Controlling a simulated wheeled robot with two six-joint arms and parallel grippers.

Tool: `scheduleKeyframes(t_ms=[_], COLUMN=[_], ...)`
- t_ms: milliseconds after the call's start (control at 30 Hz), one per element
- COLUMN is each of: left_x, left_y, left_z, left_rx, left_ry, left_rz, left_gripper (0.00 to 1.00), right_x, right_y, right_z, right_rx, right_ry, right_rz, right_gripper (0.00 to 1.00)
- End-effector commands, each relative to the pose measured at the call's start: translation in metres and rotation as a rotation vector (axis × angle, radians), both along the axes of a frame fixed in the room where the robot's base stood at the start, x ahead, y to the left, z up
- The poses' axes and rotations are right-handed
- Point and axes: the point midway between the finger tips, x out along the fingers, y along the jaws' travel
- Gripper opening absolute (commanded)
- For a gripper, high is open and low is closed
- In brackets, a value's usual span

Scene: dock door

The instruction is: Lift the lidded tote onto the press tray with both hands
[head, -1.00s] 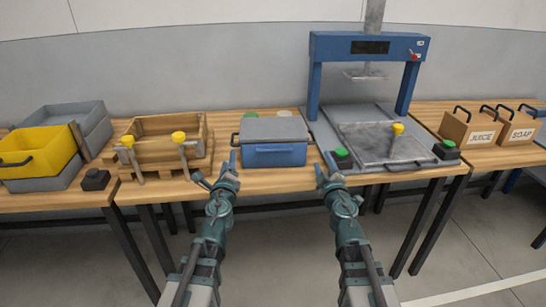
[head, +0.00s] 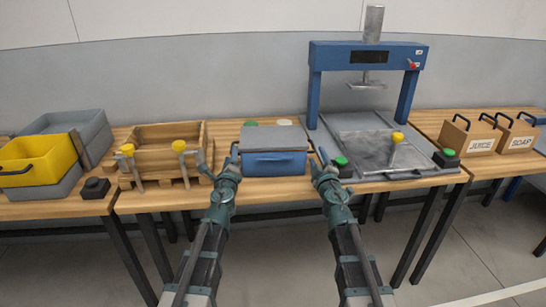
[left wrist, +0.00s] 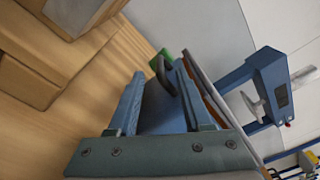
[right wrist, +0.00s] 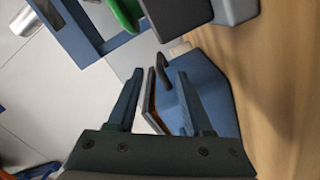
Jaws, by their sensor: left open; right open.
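The blue tote (head: 272,162) with a grey lid (head: 272,137) sits on the wooden table, left of the press tray (head: 370,152). It has a dark handle on each end. My left gripper (head: 220,165) is open at the tote's left end. In the left wrist view the left handle (left wrist: 163,75) shows between and beyond its fingers (left wrist: 158,85). My right gripper (head: 319,163) is open at the right end. In the right wrist view the right handle (right wrist: 162,65) shows beyond its fingers (right wrist: 158,85). I cannot tell whether either touches.
The blue press frame (head: 315,85) stands over the tray's back. A yellow-knobbed lever (head: 398,138) rises at the tray, with green buttons (head: 341,161) at its front corners. Boxes (head: 468,138) stand far right.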

Motion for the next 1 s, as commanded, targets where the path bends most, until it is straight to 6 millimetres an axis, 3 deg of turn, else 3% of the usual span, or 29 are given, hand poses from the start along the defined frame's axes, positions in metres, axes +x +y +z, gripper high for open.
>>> scheduleKeyframes(t_ms=[100,300,667,700,967,1000], left_x=[0.029,0.056,0.061,0.061,0.061,0.061], left_y=[0.001,0.003,0.003,0.003,0.003,0.003], left_z=[0.000,0.000,0.000,0.000,0.000,0.000], left_rx=[0.000,0.000,0.000,0.000,0.000,0.000], left_ry=[0.000,0.000,0.000,0.000,0.000,0.000], left_rz=[0.000,0.000,0.000,0.000,0.000,0.000], left_gripper=[0.50,0.50,0.50,0.48,0.01,0.00], right_x=[0.029,0.056,0.061,0.061,0.061,0.061], right_y=[0.003,0.005,0.006,0.006,0.006,0.005], right_z=[0.000,0.000,0.000,0.000,0.000,0.000], right_rx=[0.000,0.000,0.000,0.000,0.000,0.000], right_ry=[0.000,-0.001,0.000,0.000,0.000,0.000], right_rz=[0.000,0.001,0.000,0.000,0.000,0.000], right_gripper=[0.51,0.51,0.51,0.49,0.02,0.00])
